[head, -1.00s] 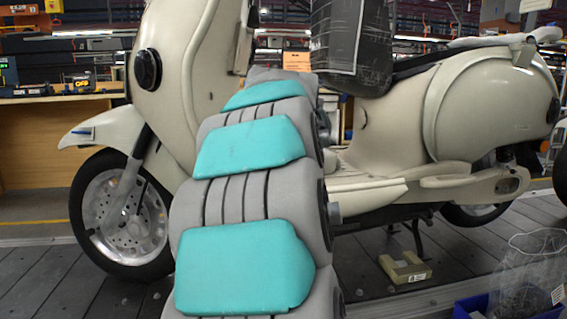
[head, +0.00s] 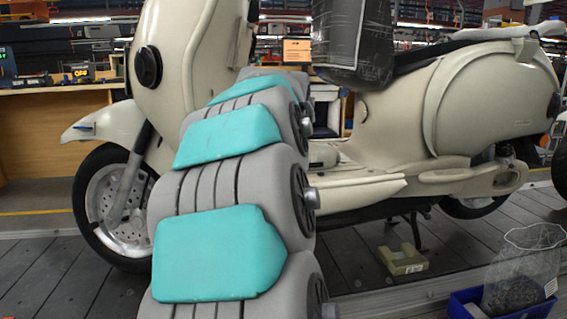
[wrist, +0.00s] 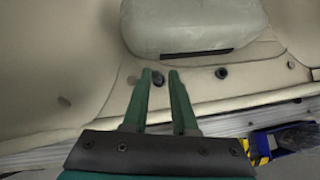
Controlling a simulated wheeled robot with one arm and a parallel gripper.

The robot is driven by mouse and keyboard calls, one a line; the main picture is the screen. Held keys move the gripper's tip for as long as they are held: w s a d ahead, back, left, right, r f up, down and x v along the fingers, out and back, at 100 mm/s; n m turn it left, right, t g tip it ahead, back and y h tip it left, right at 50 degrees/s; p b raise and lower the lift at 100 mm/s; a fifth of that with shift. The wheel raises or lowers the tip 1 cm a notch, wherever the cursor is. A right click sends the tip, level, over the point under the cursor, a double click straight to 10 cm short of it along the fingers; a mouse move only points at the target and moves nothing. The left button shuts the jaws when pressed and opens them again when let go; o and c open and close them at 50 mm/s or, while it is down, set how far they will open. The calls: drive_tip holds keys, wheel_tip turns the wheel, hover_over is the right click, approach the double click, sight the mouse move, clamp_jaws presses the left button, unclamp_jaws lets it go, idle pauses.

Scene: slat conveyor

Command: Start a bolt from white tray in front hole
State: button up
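The cream scooter (head: 345,180) stands side-on, and my arm crosses in front of it in the head view. In the wrist view, my gripper (wrist: 160,72) points at the scooter's cream floorboard (wrist: 195,100), its two green fingers a small gap apart. A dark round spot (wrist: 158,78) shows between the fingertips; I cannot tell whether it is a hole or a bolt. Another dark round hole or bolt head (wrist: 221,73) lies to the right of the fingers. A small cream tray-like piece (head: 403,262) sits low beside the scooter. In the head view my gripper is hidden.
A blue bin (head: 466,303) with a clear bag (head: 522,270) stands at the lower right. A blue container (wrist: 285,142) also shows in the wrist view, beside yellow-black striping. Dark conveyor slats (head: 350,262) run under the scooter. A rounded grey-beige body part (wrist: 195,25) rises beyond the fingertips.

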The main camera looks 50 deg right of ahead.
drive_tip(key=shift+o, duration=1.4)
drive_tip(key=shift+f, duration=0.4)
drive_tip(key=shift+o, duration=0.4)
drive_tip(key=shift+r, duration=0.2)
drive_tip(key=shift+r, duration=0.1)
drive_tip(key=v, duration=0.7)
drive_tip(key=shift+s+r+p, duration=0.15)
drive_tip(key=shift+s+p, duration=0.05)
drive_tip(key=shift+p, duration=0.15)
drive_tip(key=shift+a, duration=0.15)
